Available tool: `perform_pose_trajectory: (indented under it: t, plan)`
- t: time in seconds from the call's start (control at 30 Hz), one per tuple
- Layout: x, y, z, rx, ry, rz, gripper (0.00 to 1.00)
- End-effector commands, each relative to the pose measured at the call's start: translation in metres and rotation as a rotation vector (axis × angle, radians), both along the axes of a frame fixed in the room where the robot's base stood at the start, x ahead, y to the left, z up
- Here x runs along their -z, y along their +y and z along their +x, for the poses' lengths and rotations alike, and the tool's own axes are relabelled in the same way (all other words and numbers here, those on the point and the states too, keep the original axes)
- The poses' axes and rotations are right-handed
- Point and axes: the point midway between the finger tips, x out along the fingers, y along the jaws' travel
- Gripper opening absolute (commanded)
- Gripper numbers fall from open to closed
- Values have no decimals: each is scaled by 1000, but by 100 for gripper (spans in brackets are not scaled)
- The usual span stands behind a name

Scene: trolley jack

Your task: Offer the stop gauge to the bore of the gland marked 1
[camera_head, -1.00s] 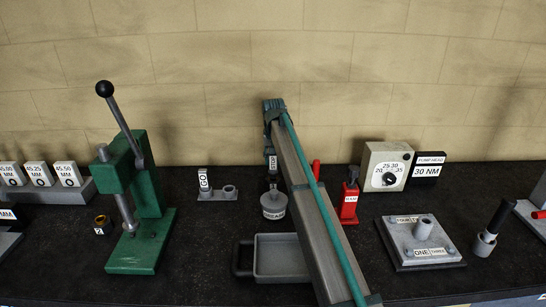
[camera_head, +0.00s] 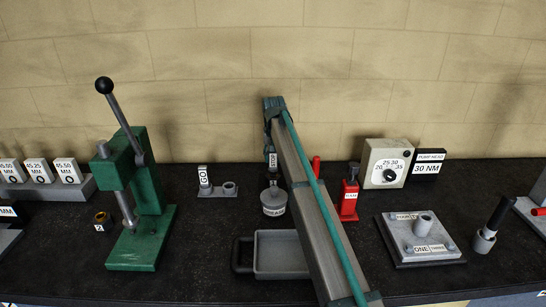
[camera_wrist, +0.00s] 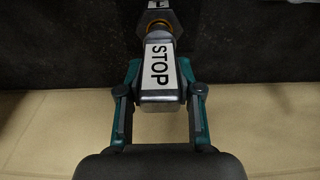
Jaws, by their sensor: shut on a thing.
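My gripper (camera_wrist: 160,75) is shut on the stop gauge (camera_wrist: 158,65), a grey block with a white STOP label. The gauge's far end points at a dark hexagonal gland with a brass-coloured ring (camera_wrist: 158,29) at the top of the wrist view. A cut-off label on this gland looks like a 1. The gauge end and ring overlap; I cannot tell whether it touches or enters the bore. In the head view my gripper (camera_head: 270,138) and the STOP label (camera_head: 272,160) stand above and behind the grease tin. Gland 2 (camera_head: 103,221) stands at the left.
A green press (camera_head: 143,215), the GO gauge (camera_head: 217,189), a grease tin (camera_head: 274,202), a grey tray (camera_head: 258,266), a red tool (camera_head: 349,198), a dial box (camera_head: 386,163) and a grey plate (camera_head: 420,238) share the black bench. My arm crosses the middle.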

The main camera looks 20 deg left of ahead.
Motion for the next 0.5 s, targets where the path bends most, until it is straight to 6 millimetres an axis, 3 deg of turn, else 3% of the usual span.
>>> perform_pose_trajectory:
  t: [0.5]
  plan:
    - [4, 0, 0, 0, -1, 0, 0]
